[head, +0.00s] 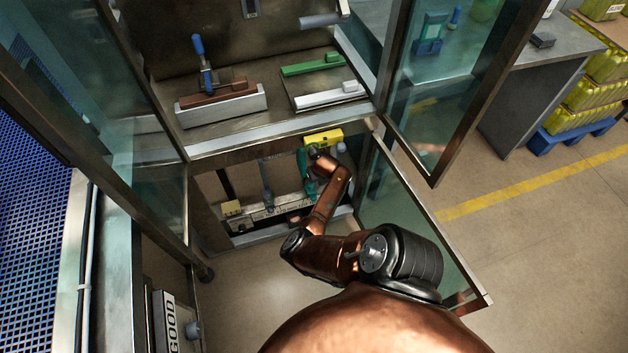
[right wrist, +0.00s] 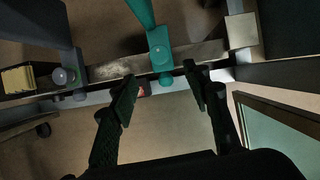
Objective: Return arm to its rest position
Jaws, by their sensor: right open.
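My right arm (head: 325,210) reaches from the bottom of the head view into the lower opening of a metal-framed cabinet. In the right wrist view my right gripper (right wrist: 160,90) has its two dark fingers apart, with nothing held between them. A teal lever-like part (right wrist: 160,48) on a metal rail lies beyond the fingertips, near the gap; I cannot tell whether they touch it. In the head view the gripper is hard to make out near the teal part (head: 303,163). My left gripper is not in view.
An open glass door (head: 400,225) stands close to the right of my arm. The cabinet's metal sill (head: 280,133) runs above it. A yellow block (head: 323,138) and a grey lever (head: 266,186) are near the rail. Fixtures with brown, green and white parts sit on the upper shelf.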

